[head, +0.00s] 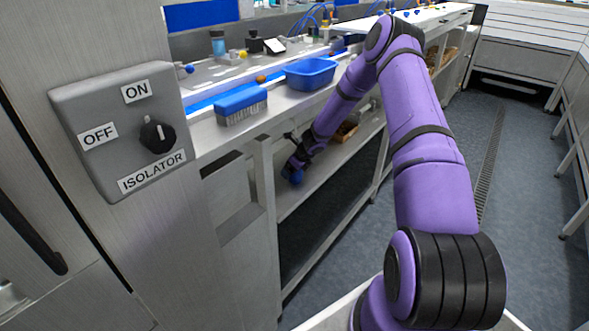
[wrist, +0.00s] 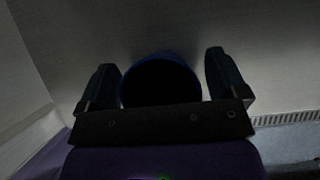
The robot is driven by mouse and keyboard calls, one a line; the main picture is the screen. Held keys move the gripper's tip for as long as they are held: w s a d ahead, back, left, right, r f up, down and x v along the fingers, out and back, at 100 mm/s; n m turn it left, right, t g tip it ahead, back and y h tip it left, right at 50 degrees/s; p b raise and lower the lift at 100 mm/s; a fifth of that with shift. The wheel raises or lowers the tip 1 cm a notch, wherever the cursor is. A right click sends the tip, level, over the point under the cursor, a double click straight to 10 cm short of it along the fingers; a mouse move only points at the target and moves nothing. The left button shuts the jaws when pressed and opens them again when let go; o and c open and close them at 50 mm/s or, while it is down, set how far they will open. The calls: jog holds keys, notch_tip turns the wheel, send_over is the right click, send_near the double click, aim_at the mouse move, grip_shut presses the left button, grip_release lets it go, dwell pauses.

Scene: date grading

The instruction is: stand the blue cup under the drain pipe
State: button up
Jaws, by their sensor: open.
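The blue cup (head: 297,177) is low at the lower shelf of the bench in the head view, right at the end of my arm. In the dark wrist view, the cup's round open mouth (wrist: 160,84) faces the camera between the fingers of my gripper (wrist: 160,66). The gripper is open, one finger on each side of the cup. A narrow gap shows at the right finger; whether the left finger touches cannot be told. I cannot make out the drain pipe in either view.
The lower shelf (head: 322,178) lies under the bench top, with bench legs (head: 264,185) close by. A blue brush (head: 241,103) and a blue tray (head: 310,72) sit above on the bench. A grey isolator box (head: 110,115) is at left. The floor (head: 520,200) at right is clear.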

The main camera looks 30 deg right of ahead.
jog(key=shift+r, duration=0.1)
jog(key=shift+r, duration=0.25)
jog(key=shift+s+d+r, duration=0.25)
jog(key=shift+s+d, duration=0.1)
jog(key=shift+s, duration=0.4)
jog(key=s+d, duration=0.3)
jog(key=s, duration=0.7)
jog(key=shift+s+d, duration=0.15)
jog(key=shift+d, duration=0.2)
